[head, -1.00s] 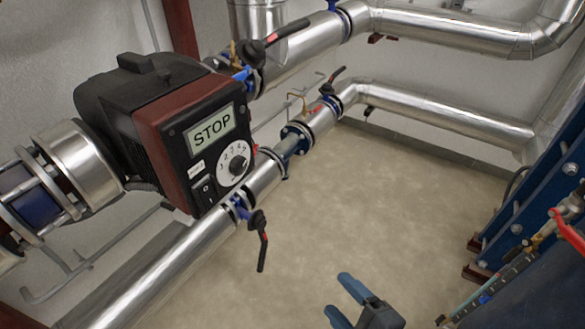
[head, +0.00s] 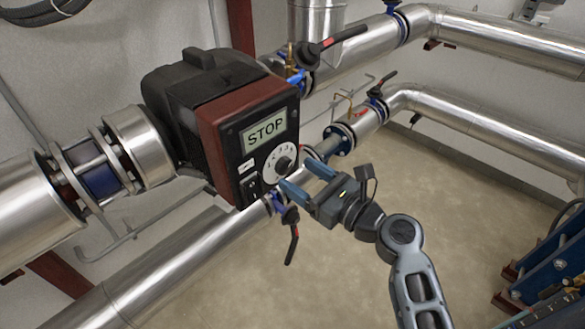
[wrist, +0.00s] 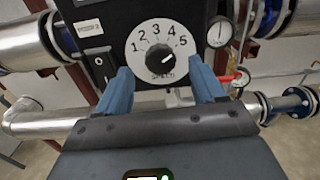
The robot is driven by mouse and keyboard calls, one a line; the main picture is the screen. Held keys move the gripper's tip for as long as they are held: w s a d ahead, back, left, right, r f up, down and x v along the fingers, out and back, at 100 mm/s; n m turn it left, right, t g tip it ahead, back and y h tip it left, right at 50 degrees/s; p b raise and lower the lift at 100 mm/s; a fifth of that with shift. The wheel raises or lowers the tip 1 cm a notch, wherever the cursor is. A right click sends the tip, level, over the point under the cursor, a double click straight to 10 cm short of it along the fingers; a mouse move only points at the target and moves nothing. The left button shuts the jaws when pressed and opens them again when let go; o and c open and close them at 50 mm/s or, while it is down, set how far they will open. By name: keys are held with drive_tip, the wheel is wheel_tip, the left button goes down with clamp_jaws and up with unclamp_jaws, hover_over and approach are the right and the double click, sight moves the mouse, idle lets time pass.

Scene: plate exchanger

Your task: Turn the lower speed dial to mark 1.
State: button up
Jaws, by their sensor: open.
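A pump with a red and black housing (head: 215,125) carries a display reading STOP (head: 264,138) and a white speed dial (head: 272,173) below it. In the wrist view the dial (wrist: 144,68) shows numbers 1 to 5 around a black knob (wrist: 160,58). A short pale mark on the knob seems to point to the lower right, away from 1. My gripper (head: 297,174) is open and empty in front of the dial. In the wrist view its two blue fingers stand left and right of the knob, lower in the picture, apparently short of it. Only one dial shows.
A black rocker switch (head: 251,188) sits left of the dial. A black-handled valve (head: 292,235) hangs from the pipe below the panel, close to my gripper. A small gauge (wrist: 219,32) is right of the dial. The floor (head: 350,270) is clear.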

sight(287, 168)
drive_tip(key=shift+x, duration=1.55)
drive_tip(key=c, duration=1.1)
